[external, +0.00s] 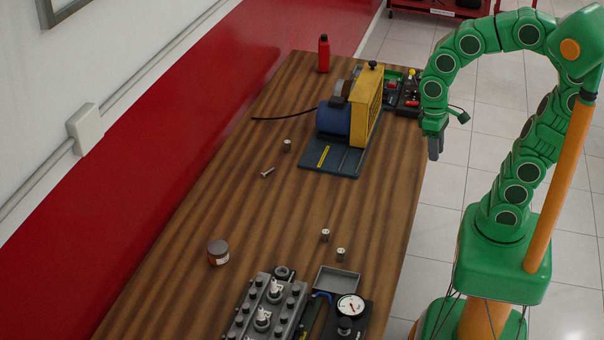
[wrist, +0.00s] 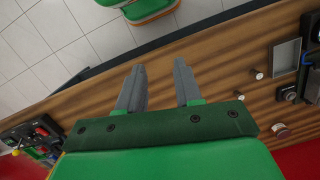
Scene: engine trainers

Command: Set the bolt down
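A small metal bolt (external: 267,172) lies on its side on the wooden table, left of the blue and yellow machine in the external view. I do not make it out in the wrist view. My gripper (external: 435,156) hangs pointing down by the table's right edge, well to the right of the bolt. In the wrist view its two grey fingers (wrist: 159,66) stand apart with nothing between them, so it is open and empty.
The blue and yellow machine (external: 366,108) stands at the table's back, with a red bottle (external: 324,54) behind. A jar (external: 218,252), an engine block (external: 265,312), a grey tray (external: 337,279) and small metal cylinders (external: 325,235) are nearer. The table's middle is mostly clear.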

